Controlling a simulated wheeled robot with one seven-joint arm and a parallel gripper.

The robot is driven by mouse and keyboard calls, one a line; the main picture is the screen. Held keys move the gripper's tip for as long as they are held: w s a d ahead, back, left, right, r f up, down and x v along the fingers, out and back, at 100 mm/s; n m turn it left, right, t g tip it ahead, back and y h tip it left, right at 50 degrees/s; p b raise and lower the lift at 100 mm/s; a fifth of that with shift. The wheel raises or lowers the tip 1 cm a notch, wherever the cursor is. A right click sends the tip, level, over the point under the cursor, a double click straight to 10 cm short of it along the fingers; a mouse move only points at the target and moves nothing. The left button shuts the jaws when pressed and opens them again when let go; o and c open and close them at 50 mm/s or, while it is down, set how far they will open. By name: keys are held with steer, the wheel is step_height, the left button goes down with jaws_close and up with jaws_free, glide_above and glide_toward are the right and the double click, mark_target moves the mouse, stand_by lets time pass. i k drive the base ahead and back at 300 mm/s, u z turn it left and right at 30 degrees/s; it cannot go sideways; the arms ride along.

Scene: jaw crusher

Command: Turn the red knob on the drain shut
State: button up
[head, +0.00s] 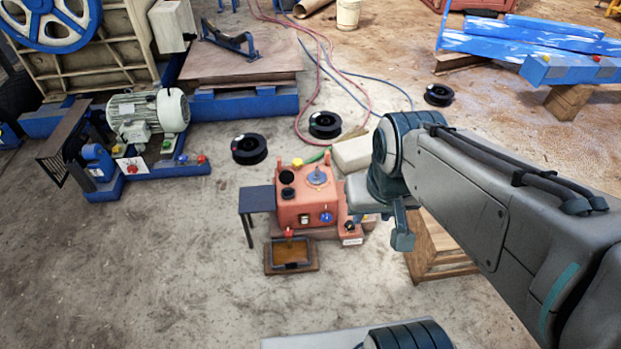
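The orange-red box (307,208) stands on the floor near the middle of the head view. A small red knob (289,233) sits low on its front, just above a dark pan (291,253) on a brown board; I take this as the drain knob. It is too small to tell how it is turned. My gripper (382,220) hangs at the end of my arm, to the right of the box and apart from the red knob. My arm's wrist partly hides it, and I cannot tell whether its fingers are open.
A dark side shelf (257,199) juts from the box's left. A wooden crate (437,249) stands right of my gripper, and a pale block (352,154) lies behind the box. Black spools (249,149) and hoses (317,80) lie farther back. The floor at front left is clear.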

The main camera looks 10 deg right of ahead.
mark_target(289, 233)
steer(key=u, duration=0.9)
steer(key=i, duration=1.2)
steer(key=z, duration=0.9)
